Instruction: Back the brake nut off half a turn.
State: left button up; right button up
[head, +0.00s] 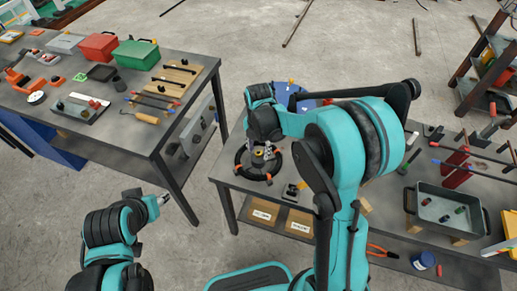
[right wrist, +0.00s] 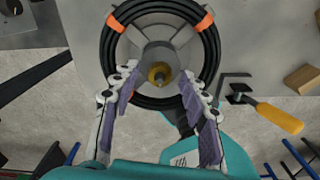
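A brass-coloured nut (right wrist: 160,74) sits at the hub of a grey reel (right wrist: 135,43), with a threaded stud end showing in its middle. Black cable or hose (right wrist: 112,45) with orange ties is coiled around the reel. In the head view the black coil (head: 243,168) lies on the near end of the right bench. My right gripper (right wrist: 157,80) is open, its two fingers on either side of the nut with visible gaps. It also shows over the reel in the head view (head: 262,155). My left gripper (head: 160,201) hangs low at left, away from the reel; its fingers are too small to read.
A yellow-handled tool (right wrist: 275,115) with a black bent end lies just right of the coil. The left bench (head: 150,140) carries tools, a red box (head: 98,46) and a green box (head: 135,54). A grey tray (head: 447,213) stands on the right bench. Bare floor separates the benches.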

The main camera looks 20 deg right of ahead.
aim_at(259, 152)
notch_tip(259, 152, up, 12)
dwell(0.6)
dwell(0.4)
jog(key=s+d+m+t, duration=0.1)
jog(key=s+m+t, duration=0.2)
jog(key=s+m, duration=0.5)
jog(key=s+d+m+t, duration=0.2)
jog(key=s+m, duration=0.7)
jog(key=m, duration=0.9)
jog(key=shift+r+m+t, duration=0.2)
jog(key=shift+m+t, duration=0.1)
jog(key=shift+t, duration=0.8)
